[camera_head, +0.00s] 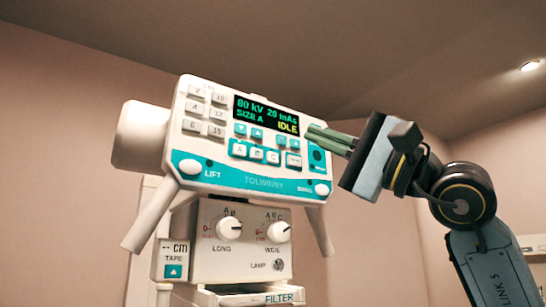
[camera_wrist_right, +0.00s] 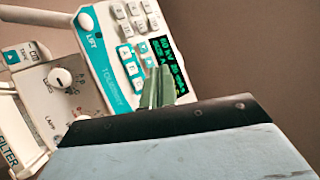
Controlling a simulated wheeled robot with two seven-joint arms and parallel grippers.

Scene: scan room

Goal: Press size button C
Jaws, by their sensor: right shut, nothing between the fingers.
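The size buttons are a teal-framed row below the display on the white control panel (camera_head: 262,183). Button C (camera_head: 273,157) is third, right of A (camera_head: 239,149) and B (camera_head: 257,154). In the right wrist view, C (camera_wrist_right: 138,84) shows beside the green fingers. The display (camera_head: 266,115) reads 80 kV, 20 mAs, SIZE A, IDLE. My right gripper (camera_head: 309,133) is shut and empty, its fingertips at the panel's right side, up and right of C. In the right wrist view, the fingertips (camera_wrist_right: 160,72) overlap the display; whether they touch cannot be told. My left gripper is not in view.
A lower box with LONG (camera_head: 229,229) and WIDE (camera_head: 279,232) knobs hangs under the panel. Handles (camera_head: 150,215) slant down at both sides. Other keys (camera_head: 205,112) sit left of the display, and another button (camera_head: 293,160) right of C. Open room lies to the right.

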